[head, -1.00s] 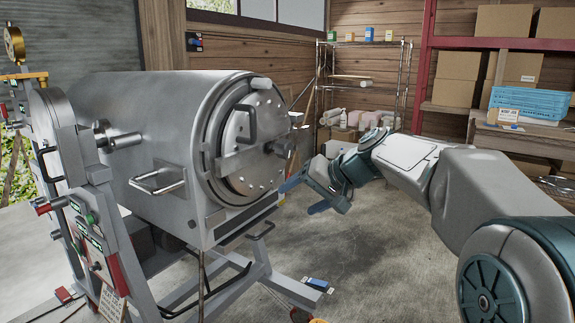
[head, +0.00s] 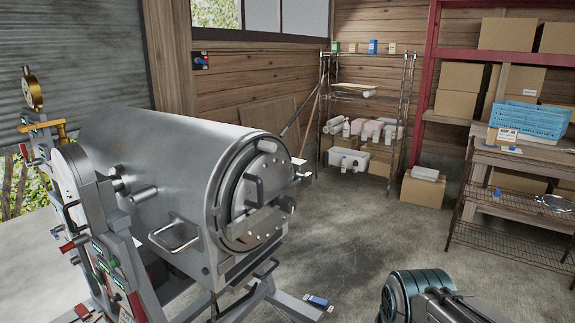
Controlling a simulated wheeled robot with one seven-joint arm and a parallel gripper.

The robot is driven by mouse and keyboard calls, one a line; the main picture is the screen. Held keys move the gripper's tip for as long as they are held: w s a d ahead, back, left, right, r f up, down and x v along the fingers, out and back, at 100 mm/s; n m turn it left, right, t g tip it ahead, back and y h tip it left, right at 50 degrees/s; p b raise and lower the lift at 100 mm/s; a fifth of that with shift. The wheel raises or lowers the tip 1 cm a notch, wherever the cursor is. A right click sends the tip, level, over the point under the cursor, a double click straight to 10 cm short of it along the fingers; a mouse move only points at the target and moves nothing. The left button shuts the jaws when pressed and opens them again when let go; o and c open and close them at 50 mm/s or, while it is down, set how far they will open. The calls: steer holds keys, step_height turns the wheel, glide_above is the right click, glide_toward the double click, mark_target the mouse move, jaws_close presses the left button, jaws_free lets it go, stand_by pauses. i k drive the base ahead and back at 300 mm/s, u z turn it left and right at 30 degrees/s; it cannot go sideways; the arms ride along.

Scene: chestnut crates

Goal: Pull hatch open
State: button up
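The round metal hatch (head: 262,192) is on the front end of a large grey steel drum (head: 170,150) left of centre. It looks seated in its ring, with no clear gap visible. A dark curved handle (head: 254,190) stands on its face, and a dark knob (head: 287,204) sticks out at its right. A crossbar (head: 252,224) runs over its lower part. Only a part of my arm shows at the bottom right, well apart from the hatch. My gripper is not in view.
The drum rests on a grey metal frame (head: 290,303) with a side handle (head: 175,240). Bare concrete floor (head: 350,230) lies right of it. A wire rack (head: 325,110), a red shelf with cardboard boxes (head: 462,90) and a bench with a blue crate (head: 530,118) stand behind.

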mark_target(256, 217)
steer(key=z, duration=0.45)
steer(key=k, duration=1.05)
steer(key=u, duration=0.65)
steer(key=i, duration=1.25)
steer(key=z, duration=0.2)
